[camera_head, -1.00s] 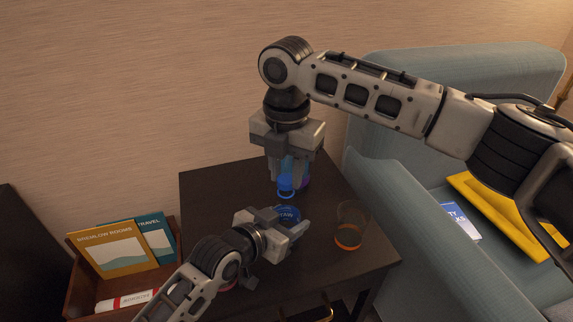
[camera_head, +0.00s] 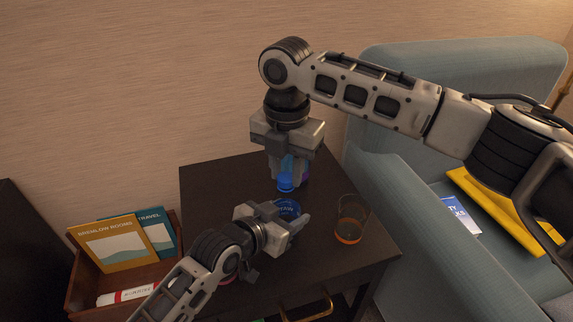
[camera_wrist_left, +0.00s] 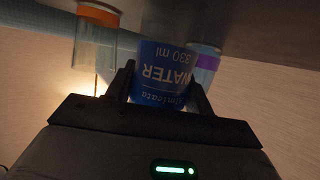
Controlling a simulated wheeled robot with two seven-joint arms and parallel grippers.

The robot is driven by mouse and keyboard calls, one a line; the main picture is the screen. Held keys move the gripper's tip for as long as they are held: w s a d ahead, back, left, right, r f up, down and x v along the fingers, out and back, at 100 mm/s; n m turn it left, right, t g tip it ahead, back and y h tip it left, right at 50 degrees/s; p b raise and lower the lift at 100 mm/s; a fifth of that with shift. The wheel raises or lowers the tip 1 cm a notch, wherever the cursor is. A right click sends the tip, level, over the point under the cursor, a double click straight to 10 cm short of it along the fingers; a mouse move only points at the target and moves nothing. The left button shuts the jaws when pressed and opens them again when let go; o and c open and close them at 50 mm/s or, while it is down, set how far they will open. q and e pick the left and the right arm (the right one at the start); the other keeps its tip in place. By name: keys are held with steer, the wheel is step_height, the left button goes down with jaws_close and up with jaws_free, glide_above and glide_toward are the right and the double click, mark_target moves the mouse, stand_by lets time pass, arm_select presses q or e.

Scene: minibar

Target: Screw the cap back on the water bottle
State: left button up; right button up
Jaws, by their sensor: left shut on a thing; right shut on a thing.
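The water bottle (camera_head: 288,208), with a blue label, stands over the front of the dark table. My left gripper (camera_head: 292,214) is shut around it at the label. In the left wrist view the bottle (camera_wrist_left: 163,70) appears upside down between the fingers, its WATER label legible. My right gripper (camera_head: 288,179) points straight down above the bottle and is shut on the blue cap (camera_head: 286,183), which shows at its fingertips. The cap is roughly in line with the bottle's top. The clear neck is hard to make out, so I cannot tell whether the cap is seated on it.
A glass with an orange band (camera_head: 351,223) stands close right of the bottle. A box with books (camera_head: 115,243) is at left, a blue armchair (camera_head: 400,190) at right. The table's back left (camera_head: 215,185) is clear.

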arm_select(q)
jaws_close()
arm_select(e)
steer(key=m, duration=0.4)
steer(key=shift+s+f, duration=0.1)
steer(key=m, duration=0.7)
steer(key=shift+m, duration=0.4)
steer(key=m, duration=0.5)
steer(key=shift+s, duration=0.1)
steer(key=m, duration=1.1)
steer(key=shift+a, duration=0.1)
steer(key=m, duration=0.9)
steer(key=shift+m, duration=0.4)
steer(key=m, duration=0.5)
steer(key=o, duration=1)
